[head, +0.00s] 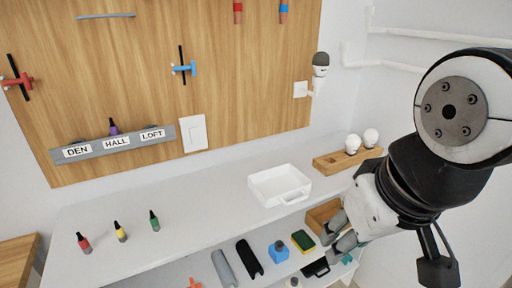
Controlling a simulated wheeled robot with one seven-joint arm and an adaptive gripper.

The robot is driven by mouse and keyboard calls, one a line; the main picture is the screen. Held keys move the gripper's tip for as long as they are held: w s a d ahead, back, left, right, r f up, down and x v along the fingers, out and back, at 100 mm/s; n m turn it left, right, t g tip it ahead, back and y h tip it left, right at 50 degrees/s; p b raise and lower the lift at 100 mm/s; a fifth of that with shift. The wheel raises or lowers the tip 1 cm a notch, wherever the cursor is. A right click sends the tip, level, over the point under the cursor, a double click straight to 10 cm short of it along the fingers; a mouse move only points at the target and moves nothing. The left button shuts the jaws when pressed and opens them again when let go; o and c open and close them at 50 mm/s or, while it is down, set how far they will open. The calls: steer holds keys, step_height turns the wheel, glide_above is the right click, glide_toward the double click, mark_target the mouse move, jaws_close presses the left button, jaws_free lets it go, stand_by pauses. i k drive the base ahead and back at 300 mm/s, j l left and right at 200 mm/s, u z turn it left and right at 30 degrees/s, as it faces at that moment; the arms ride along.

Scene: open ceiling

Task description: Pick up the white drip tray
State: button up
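The white drip tray (280,186) is a shallow open box with a handle loop at its front right. It sits upright on the white counter, right of the middle in the head view, and looks empty. My gripper (336,234) is to the right of the tray and lower in the picture, apart from it. Its grey fingers with teal parts point left and look spread, with nothing seen between them. My arm hides part of the counter's right end.
A wooden holder (329,164) with white bulbs stands right of the tray. Red, yellow and green small bottles (121,232) stand on the left counter. A lower shelf holds a blue bottle (278,252), a sponge (303,241) and an open wooden box (318,217). The middle counter is clear.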

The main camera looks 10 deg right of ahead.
mark_target(280, 185)
steer(key=i+l, duration=0.35)
steer(key=l, duration=0.15)
steer(key=i+l, duration=0.4)
steer(key=l, duration=0.15)
